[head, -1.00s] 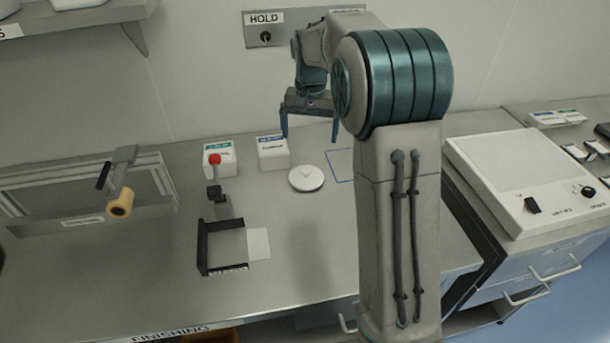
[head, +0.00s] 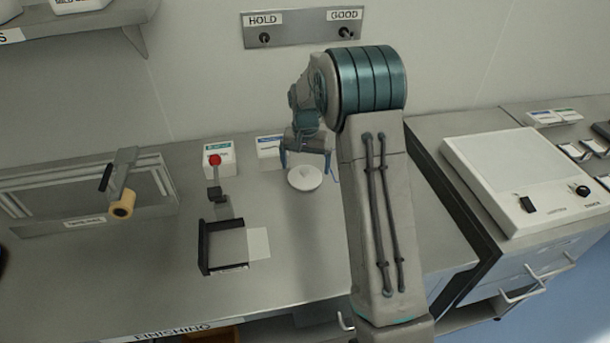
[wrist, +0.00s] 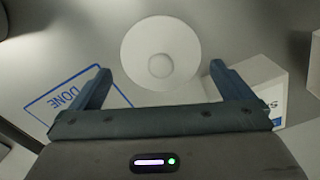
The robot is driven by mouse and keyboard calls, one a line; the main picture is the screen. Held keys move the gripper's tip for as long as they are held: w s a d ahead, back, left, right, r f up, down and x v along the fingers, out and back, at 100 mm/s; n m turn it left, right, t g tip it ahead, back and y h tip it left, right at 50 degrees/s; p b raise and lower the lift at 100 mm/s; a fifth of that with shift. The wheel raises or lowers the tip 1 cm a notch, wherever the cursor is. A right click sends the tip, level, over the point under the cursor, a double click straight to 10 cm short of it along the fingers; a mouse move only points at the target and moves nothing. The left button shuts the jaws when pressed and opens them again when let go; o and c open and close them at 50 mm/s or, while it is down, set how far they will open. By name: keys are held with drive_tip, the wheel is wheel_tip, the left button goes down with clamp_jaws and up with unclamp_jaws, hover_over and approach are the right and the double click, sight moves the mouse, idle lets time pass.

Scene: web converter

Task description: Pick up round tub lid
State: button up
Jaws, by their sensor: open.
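The round tub lid (head: 304,178) is a white disc with a small raised knob in its middle. It lies on the steel bench in the head view, in front of a small white box. In the wrist view the lid (wrist: 160,54) shows whole, with its knob at the centre, beyond the fingertips. My gripper (head: 304,165) is open and empty, its fingers pointing down close to the lid. In the wrist view the gripper (wrist: 158,72) has a finger on either side of the lid's near part. I cannot tell the exact height of the fingertips above the lid.
White boxes (head: 219,160) stand behind the lid, one close to it. A blue outline marked DONE (wrist: 62,97) is on the bench. A black-framed fixture (head: 205,246) and a tape roll (head: 122,205) sit to the left.

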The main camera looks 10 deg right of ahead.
sight(305, 170)
drive_tip(key=shift+f, duration=1.6)
drive_tip(key=shift+a, duration=0.1)
drive_tip(key=c, duration=0.7)
drive_tip(key=shift+r, duration=0.1)
